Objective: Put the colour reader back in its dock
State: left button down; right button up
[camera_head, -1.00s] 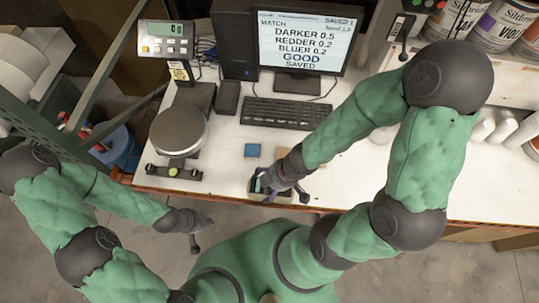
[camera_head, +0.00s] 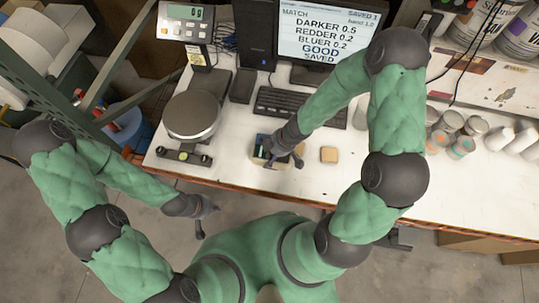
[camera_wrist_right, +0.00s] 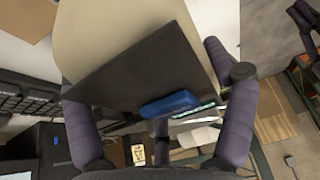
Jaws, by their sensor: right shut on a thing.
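My right gripper (camera_head: 287,158) is over the front part of the bench, with its fingers around the colour reader (camera_head: 259,154). In the right wrist view the reader (camera_wrist_right: 140,70) is a pale body with a dark face and a blue part, and a finger of my right gripper (camera_wrist_right: 160,110) lies along each side. The fingers partly hide the reader in the head view. I cannot pick out the dock for certain. My left gripper (camera_head: 200,225) hangs off the bench's front edge at the left, with nothing seen in it; its opening is unclear.
A round-pan scale (camera_head: 191,115) and a levelled stand (camera_head: 184,157) are left of the right gripper. A keyboard (camera_head: 285,104) and monitor (camera_head: 330,35) are behind it. Several small pots (camera_head: 452,121) stand further right.

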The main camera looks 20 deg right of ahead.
jog(key=shift+w+f+b, duration=0.2)
jog(key=shift+f+b, duration=0.25)
jog(key=shift+f, duration=0.5)
jog(key=shift+w+f+b, duration=0.15)
jog(key=shift+f+b, duration=0.3)
jog(key=shift+f, duration=0.5)
jog(key=shift+f, duration=0.15)
jog(key=o, duration=1.5)
